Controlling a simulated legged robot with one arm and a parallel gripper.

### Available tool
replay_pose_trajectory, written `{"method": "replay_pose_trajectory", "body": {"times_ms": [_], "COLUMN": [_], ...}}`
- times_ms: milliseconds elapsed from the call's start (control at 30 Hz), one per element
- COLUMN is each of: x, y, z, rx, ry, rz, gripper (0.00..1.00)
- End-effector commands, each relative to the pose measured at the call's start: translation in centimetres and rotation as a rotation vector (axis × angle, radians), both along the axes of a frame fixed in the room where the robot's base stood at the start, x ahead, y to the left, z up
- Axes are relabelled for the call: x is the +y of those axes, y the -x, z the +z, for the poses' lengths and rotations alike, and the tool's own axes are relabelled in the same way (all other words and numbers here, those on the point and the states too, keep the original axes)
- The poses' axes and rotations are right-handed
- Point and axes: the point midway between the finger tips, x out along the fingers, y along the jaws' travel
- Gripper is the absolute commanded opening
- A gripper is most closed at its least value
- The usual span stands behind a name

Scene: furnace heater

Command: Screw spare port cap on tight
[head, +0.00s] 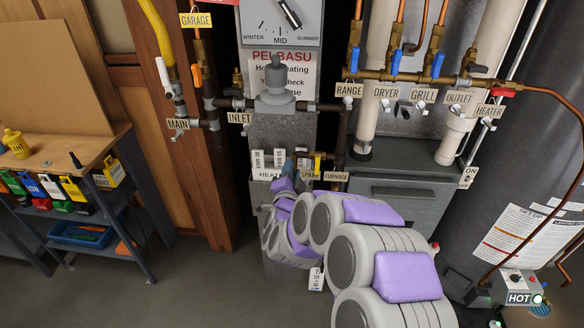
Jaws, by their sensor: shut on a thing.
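The "SPARE" label (310,174) hangs on the pipework low in the middle of the head view, left of the "FURNACE" label (336,176). A brass fitting with a yellow handle (318,158) sits just above it. My grey and purple arm reaches in from the lower right, and my gripper (291,169) is at the spare port, just left of the label. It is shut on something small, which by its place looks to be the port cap. My arm and the tags hide most of the cap and the port mouth, so how it sits on the thread cannot be seen.
A grey regulator (275,92) and the "INLET" label (239,118) are above. A grey furnace box (400,185) stands right of the port, and the water heater (525,140) is far right. A workbench (60,165) stands left. Open floor lies between bench and arm.

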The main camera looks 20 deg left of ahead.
Motion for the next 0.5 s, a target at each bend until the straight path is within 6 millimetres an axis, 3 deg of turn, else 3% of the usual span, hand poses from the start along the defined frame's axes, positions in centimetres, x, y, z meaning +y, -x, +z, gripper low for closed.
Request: {"method": "replay_pose_trajectory", "body": {"times_ms": [200,233,500], "x": [0.09,0.07,0.12], "y": [0.14,0.13,-0.05], "z": [-0.24,-0.23,-0.21], "rx": [0.063,0.063,0.059], "ry": [-0.231,-0.231,-0.225], "rz": [0.000,0.001,-0.001], "gripper": [0.00,0.32,0.57]}}
